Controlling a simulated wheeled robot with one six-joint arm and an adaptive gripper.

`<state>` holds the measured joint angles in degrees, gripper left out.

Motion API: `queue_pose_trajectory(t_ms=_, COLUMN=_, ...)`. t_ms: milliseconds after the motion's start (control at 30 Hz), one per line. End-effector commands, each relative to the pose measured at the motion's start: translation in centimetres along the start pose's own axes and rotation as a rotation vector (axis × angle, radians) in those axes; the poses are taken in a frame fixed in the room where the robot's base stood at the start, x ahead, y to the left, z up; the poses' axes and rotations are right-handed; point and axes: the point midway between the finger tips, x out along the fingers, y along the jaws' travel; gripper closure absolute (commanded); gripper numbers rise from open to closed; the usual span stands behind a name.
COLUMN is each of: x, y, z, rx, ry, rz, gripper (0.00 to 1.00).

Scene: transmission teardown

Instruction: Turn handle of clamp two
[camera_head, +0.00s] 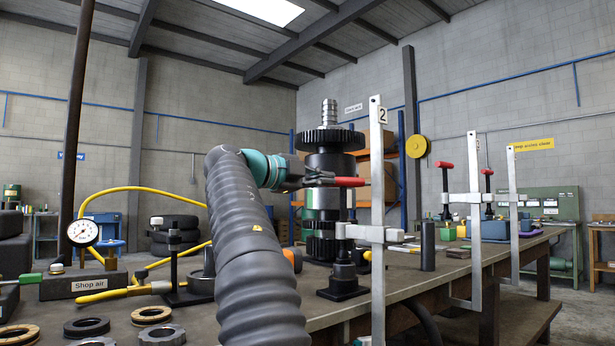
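Clamp two has an upright pale steel bar (377,190) with a "2" plate near its top, right of centre. Its pale sliding arm (366,234) reaches left toward a dark geared shaft assembly (329,160). The clamp's red handle (349,182) lies roughly level beside the bar. My gripper (318,180), dark with a teal wrist behind it, is at the left end of this handle. The fingers are small and partly overlapped here, so I cannot tell whether they grip the handle.
Two more clamps with red handles stand to the right, one nearer (474,210) and one farther (513,210). A black cylinder (428,246) stands on the bench (400,283). Rings (87,327), a gauge (82,233) and a yellow hose (112,189) are at left.

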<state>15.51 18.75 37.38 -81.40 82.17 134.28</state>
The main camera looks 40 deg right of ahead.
Motion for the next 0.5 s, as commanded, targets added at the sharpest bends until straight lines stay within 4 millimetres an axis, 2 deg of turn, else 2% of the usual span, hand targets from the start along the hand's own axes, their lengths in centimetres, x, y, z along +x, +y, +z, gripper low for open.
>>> queue_pose_trajectory(t_ms=133, x=0.77, y=-0.02, z=-0.03, rx=0.001, ry=0.014, rz=0.003, gripper=1.00)
queue_pose_trajectory(t_ms=500, x=0.51, y=-0.14, z=0.78, rx=0.000, ry=0.009, rz=0.002, gripper=1.00)
